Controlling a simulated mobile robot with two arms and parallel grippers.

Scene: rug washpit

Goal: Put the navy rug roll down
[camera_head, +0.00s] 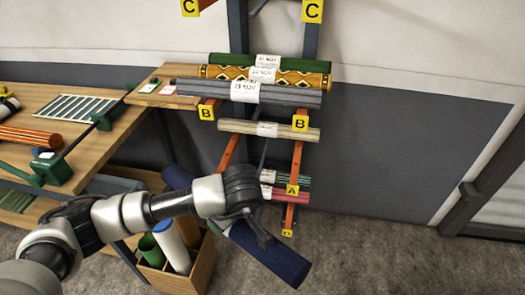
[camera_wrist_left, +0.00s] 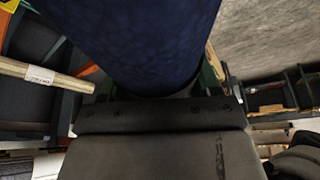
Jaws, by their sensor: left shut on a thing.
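The navy rug roll (camera_head: 268,254) is in my left gripper (camera_head: 254,222), which is shut around its middle. In the head view the roll slants from beside the workbench, upper left, down to the lower right, and my arm hides its middle. Its lower right end hangs in front of the rack's foot, over the grey floor; I cannot tell how high. In the left wrist view the navy roll (camera_wrist_left: 135,40) fills the top middle, close against the gripper. The fingertips are hidden there. My right gripper is not in view.
A wall rack has orange arms with yellow letter tags (camera_head: 300,123). It bears a grey roll (camera_head: 290,94), an orange patterned roll, a green roll and a beige roll (camera_head: 270,131). A wooden bin (camera_head: 202,268) stands below my arm. A workbench (camera_head: 95,140) is at left. Floor at right (camera_head: 390,255) is clear.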

